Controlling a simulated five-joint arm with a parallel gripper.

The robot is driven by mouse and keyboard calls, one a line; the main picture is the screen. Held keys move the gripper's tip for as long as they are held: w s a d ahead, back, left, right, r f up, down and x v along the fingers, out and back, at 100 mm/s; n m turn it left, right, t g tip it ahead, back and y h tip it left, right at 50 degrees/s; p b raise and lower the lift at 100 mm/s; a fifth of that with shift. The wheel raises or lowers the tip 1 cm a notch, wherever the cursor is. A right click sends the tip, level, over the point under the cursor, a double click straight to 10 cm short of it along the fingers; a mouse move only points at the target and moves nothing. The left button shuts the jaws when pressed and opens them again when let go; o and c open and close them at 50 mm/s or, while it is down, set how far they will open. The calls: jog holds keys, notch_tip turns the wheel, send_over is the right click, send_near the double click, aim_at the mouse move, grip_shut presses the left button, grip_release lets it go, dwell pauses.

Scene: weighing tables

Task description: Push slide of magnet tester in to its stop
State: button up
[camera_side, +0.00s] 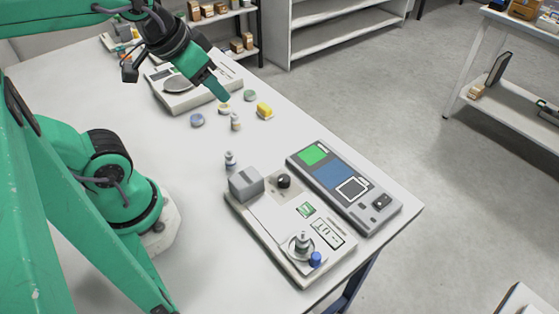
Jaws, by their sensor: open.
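My gripper (218,90) is open and empty. It hangs at the upper left of the side view, above the small items on the white table and well apart from the two devices at the front right. One device is a pale box (283,238) with a grey block, a black knob, a round dish holding a small metal weight, and a blue knob. Beside it lies a flat grey device (375,221) with green and blue panels, a white square outline and a small black part at its near end. I cannot tell which is the magnet tester, or identify its slide.
A white scale (203,98) with a round pan stands at the back left of the table (190,254). A yellow block (264,110), small discs and small weights lie between scale and devices. A small bottle-like weight (230,160) stands by the grey block.

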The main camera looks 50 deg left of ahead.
jog(key=shift+c, duration=0.8)
jog(key=m+g, duration=0.6)
jog(key=m, duration=1.2)
send_near(317, 256)
jog(key=shift+a+f, duration=0.2)
jog(key=shift+a, duration=0.1)
jog(key=shift+s+d+f, duration=0.2)
jog(key=shift+d+f, duration=0.05)
jog(key=shift+d, duration=0.1)
jog(key=shift+f, duration=0.15)
jog(key=shift+f, duration=3.75)
